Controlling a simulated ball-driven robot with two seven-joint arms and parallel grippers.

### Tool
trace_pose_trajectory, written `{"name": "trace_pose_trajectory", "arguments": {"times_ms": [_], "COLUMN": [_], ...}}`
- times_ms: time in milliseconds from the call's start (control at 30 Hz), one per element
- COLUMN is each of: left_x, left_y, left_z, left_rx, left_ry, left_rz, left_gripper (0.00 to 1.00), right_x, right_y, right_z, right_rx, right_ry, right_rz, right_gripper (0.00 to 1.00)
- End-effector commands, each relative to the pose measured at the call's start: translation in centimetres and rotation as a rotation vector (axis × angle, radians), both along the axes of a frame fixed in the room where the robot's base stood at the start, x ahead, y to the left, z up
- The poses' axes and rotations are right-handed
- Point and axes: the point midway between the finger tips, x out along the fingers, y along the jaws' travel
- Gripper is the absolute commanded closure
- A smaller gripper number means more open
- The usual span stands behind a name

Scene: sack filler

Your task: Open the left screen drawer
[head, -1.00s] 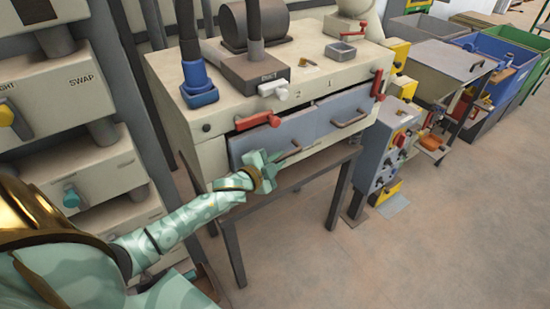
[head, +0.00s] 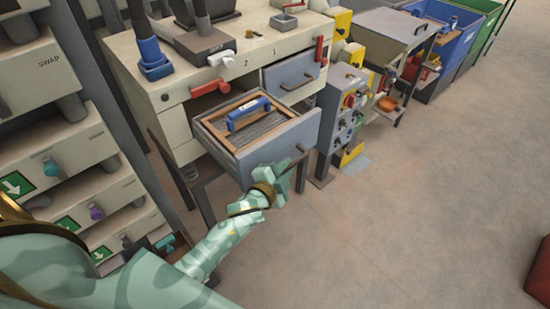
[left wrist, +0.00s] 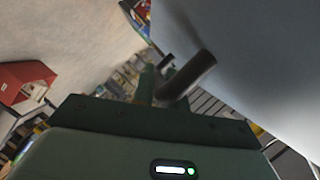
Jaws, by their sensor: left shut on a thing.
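The left screen drawer (head: 283,140) is pulled well out of the cream machine, with its grey front tilted in the view. Inside lies a wood-framed screen (head: 215,125) with a blue handle (head: 248,112). My left gripper (head: 285,176) is shut on the drawer's dark bar handle (head: 303,157). In the left wrist view the bar handle (left wrist: 192,74) runs between the green fingers (left wrist: 154,86), and the drawer front (left wrist: 245,55) fills the upper right. My right gripper is not in view.
The right drawer (head: 292,77) is shut. A red lever (head: 209,89) sits above the left drawer opening and another (head: 320,52) at the right corner. A grey control box (head: 341,108) stands to the right. The floor in front is clear.

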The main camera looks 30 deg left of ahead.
Motion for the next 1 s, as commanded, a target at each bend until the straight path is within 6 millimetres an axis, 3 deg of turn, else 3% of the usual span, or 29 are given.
{"name": "trace_pose_trajectory", "arguments": {"times_ms": [300,867,900,967,1000], "left_x": [-1.6,-1.9,-1.9,-1.9,-1.9], "left_y": [-3.6,-4.4,-4.4,-4.4,-4.4], "left_z": [-0.2,-0.2,-0.2,-0.2,-0.2], "left_rx": [-0.002,-0.001,-0.001,-0.001,-0.001], "left_ry": [0.003,0.003,0.003,0.003,0.002], "left_rz": [0.0,-0.001,-0.001,-0.001,-0.001], "left_gripper": [1.0,1.0,0.77,0.64,0.64], "right_x": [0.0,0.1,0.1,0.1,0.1], "right_y": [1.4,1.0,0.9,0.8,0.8], "right_z": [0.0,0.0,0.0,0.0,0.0], "right_rx": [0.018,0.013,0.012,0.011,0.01], "right_ry": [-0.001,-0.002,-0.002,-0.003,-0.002], "right_rz": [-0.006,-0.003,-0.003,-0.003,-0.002], "right_gripper": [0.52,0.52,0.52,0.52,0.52]}}
